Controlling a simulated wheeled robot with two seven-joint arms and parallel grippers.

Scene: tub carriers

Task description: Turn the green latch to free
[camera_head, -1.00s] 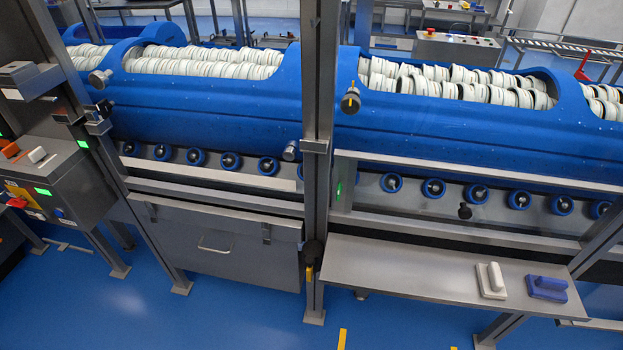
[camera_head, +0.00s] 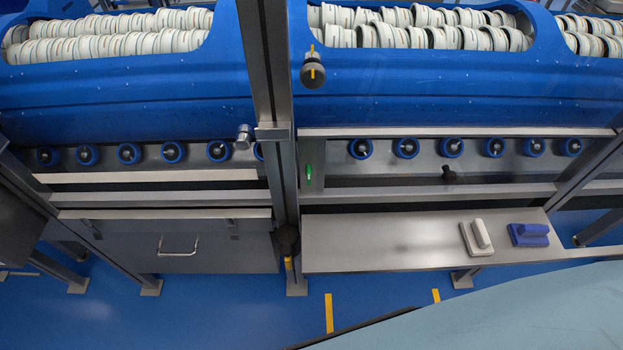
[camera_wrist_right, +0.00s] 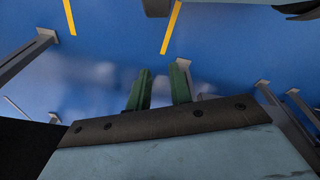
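A small green piece (camera_head: 309,173), which looks like the green latch, sits on the upright plate just right of the central metal post in the head view. It looks upright, but it is too small to tell its exact setting. Nothing of mine touches it. In the right wrist view my right gripper (camera_wrist_right: 161,88) shows two dark green fingers with a clear gap between them, empty, above the blue floor. The latch is not visible in that view. My left gripper is in neither view.
The central post (camera_head: 268,90) carries a black knob with a yellow mark (camera_head: 313,72) and a lower black-and-yellow handle (camera_head: 288,243). A steel shelf (camera_head: 370,245) juts out right of it, holding a white block (camera_head: 477,237) and a blue block (camera_head: 529,235). Blue tubs (camera_head: 430,95) stand behind.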

